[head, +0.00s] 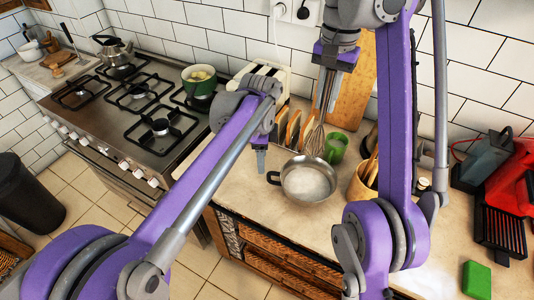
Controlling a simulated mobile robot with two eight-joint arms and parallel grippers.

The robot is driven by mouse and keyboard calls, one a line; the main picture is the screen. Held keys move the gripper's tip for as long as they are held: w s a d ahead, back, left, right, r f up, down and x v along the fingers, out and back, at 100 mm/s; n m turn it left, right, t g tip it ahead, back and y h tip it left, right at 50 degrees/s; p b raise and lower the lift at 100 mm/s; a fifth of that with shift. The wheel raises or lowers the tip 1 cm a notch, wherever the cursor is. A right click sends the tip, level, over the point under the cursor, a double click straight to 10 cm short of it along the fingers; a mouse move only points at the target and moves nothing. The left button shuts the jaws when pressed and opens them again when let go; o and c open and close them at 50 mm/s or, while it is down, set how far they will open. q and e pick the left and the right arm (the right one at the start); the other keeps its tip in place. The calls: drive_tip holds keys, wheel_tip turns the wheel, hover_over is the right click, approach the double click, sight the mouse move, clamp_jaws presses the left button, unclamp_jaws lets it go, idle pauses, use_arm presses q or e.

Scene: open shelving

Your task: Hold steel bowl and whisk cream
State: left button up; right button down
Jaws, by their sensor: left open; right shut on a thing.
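The steel bowl (322,194) sits on the counter with white cream (306,181) inside and a small handle on its left side. My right gripper (331,67) is above and behind the bowl, shut on the whisk (316,138). The whisk hangs nearly upright with its wire head down, near the bowl's back rim. I cannot tell whether the wires touch the bowl. My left gripper (261,163) is open, pointing down, to the left of the bowl and apart from it.
A green cup (336,147) stands just behind the bowl, and a wooden utensil holder (359,187) to its right. Bread slices and a toaster are behind. The stove (130,100) with a green pot (199,84) is left. A green block (477,280) lies front right.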

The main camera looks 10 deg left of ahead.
sight(267, 180)
use_arm(q)
drive_tip(key=shift+w+d+f+m, duration=0.15)
drive_tip(key=shift+w+d+m, duration=0.45)
drive_tip(key=shift+w, duration=0.1)
drive_tip(key=shift+f, duration=0.2)
wheel_tip(267, 180, down, 12)
drive_tip(key=shift+r, duration=0.2)
clamp_jaws()
idle(0.9)
